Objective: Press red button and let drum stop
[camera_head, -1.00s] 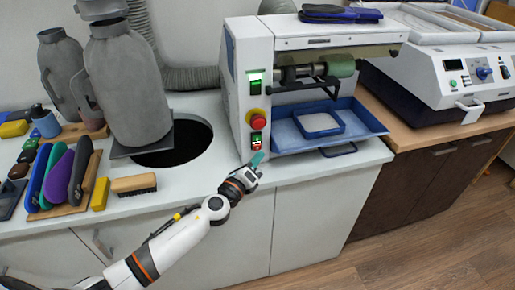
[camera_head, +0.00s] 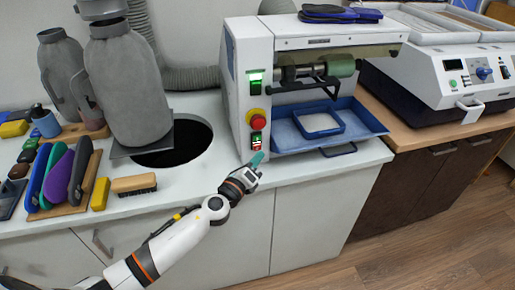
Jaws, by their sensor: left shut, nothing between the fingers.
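A white grinding machine (camera_head: 243,55) stands on the counter with a green drum (camera_head: 341,66) at its front. On its left front panel are a red emergency knob (camera_head: 258,124) on a yellow base, a lit green switch (camera_head: 255,82), and a small control with red and green buttons (camera_head: 257,142) below the knob. My left gripper (camera_head: 257,159) is shut and empty, its teal tip just below the small control. I cannot tell whether the tip touches the panel. Whether the drum turns is not clear. My right gripper is not in view.
A blue tray (camera_head: 375,120) sits below the drum. Left are a round hole (camera_head: 185,145) in the counter, grey canisters (camera_head: 125,90), a brush (camera_head: 134,184) and a rack of coloured insoles (camera_head: 60,180). Another machine (camera_head: 440,75) stands at the right.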

